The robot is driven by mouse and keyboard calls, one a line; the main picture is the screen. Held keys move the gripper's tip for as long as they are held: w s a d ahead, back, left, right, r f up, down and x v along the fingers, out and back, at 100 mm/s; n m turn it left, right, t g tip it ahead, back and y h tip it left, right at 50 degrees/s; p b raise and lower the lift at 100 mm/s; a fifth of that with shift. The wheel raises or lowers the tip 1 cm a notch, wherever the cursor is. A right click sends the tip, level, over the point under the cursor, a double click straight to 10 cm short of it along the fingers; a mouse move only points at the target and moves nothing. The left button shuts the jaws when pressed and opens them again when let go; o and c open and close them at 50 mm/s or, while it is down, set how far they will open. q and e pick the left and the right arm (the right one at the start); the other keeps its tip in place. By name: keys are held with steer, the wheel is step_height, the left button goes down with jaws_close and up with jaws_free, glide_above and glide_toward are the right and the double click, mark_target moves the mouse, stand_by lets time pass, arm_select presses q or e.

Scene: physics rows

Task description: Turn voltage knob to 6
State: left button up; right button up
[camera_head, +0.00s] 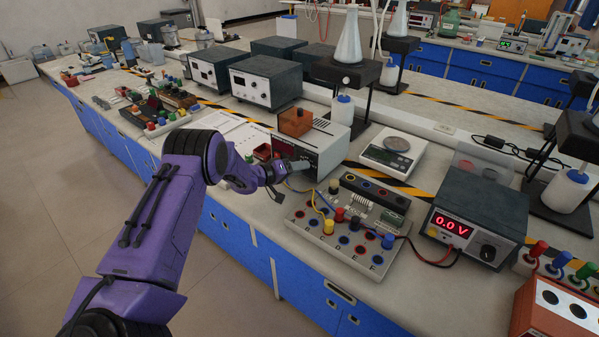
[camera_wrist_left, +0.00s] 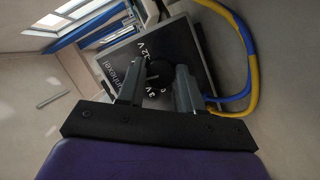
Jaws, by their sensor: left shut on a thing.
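The voltage knob (camera_wrist_left: 157,69) is dark and round, on a dark panel with white marks that include 12 V and 3 V, in the left wrist view. My left gripper (camera_wrist_left: 159,82) has one finger on each side of the knob and is shut on it. The knob's pointer cannot be made out. In the head view my left gripper (camera_head: 298,166) is at the front of a grey power supply (camera_head: 326,141) with a dark front panel and a red display. The knob is hidden there by my gripper. My right gripper is not in view.
A circuit board (camera_head: 345,230) with coloured plugs lies to the right of my gripper. A second supply (camera_head: 474,215) reads 0.0 V. Blue and yellow wires (camera_wrist_left: 248,62) run close to the right finger.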

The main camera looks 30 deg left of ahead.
arm_select(q)
steer(key=shift+a+n+h+b, duration=0.1)
steer(key=shift+n+h+b, duration=0.3)
steer(key=shift+n, duration=0.4)
steer(key=shift+r, duration=0.1)
steer(key=o, duration=1)
steer(key=shift+o, duration=0.2)
steer(key=v, duration=0.7)
steer(key=b+v, duration=0.1)
steer(key=v, duration=0.2)
steer(key=shift+s+a+f, duration=0.15)
steer(key=shift+s+f, duration=0.1)
steer(key=shift+s, duration=0.05)
